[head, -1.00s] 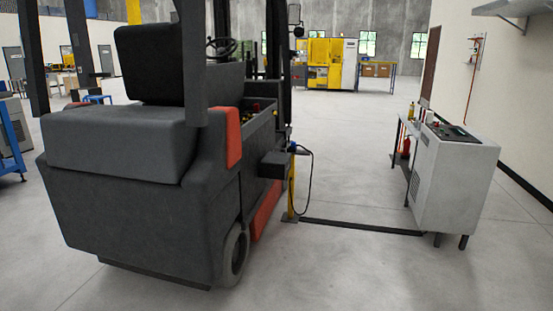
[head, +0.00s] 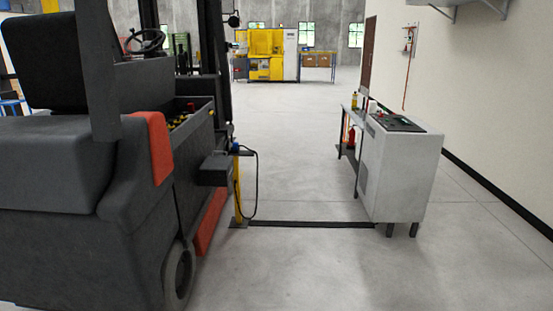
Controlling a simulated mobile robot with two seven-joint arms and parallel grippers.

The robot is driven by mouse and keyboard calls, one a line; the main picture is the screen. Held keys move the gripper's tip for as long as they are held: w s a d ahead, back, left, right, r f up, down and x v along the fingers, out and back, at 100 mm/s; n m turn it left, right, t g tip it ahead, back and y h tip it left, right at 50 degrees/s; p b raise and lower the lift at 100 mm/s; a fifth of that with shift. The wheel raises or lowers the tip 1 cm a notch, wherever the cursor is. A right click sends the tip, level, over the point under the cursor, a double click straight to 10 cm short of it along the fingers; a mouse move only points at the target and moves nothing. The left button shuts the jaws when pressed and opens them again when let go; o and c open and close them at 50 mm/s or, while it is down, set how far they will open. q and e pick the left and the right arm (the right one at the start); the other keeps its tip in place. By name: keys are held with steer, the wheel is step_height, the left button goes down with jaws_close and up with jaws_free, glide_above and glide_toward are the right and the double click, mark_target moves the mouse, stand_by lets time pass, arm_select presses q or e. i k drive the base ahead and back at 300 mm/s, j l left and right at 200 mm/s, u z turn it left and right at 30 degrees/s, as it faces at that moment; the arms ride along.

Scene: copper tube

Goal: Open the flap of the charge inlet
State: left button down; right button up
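A dark grey forklift (head: 60,230) with red panels fills the left of the head view, seen from behind. A dark box (head: 214,169) sticks out from its right side; I cannot tell from here whether it is the charge inlet, and no flap can be made out. A yellow post (head: 238,190) with a blue part on top (head: 236,147) and a hanging black cable (head: 256,185) stands beside this box. Neither of my grippers is in view.
A white cabinet (head: 400,175) with a dark top panel stands on the right, in front of a small table with bottles. A black floor strip (head: 310,224) runs from the post to the cabinet. The floor (head: 310,275) in front is clear. Yellow machines (head: 265,55) stand far back.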

mark_target(212, 162)
steer(key=i+u, duration=0.1)
steer(key=i, duration=1)
steer(key=i+u, duration=0.1)
steer(key=i, duration=1)
steer(key=i+u, duration=0.15)
steer(key=i, duration=0.95)
steer(key=i+l+u, duration=0.2)
steer(key=i, duration=0.25)
steer(key=i+l+u, duration=0.2)
steer(key=i, duration=0.2)
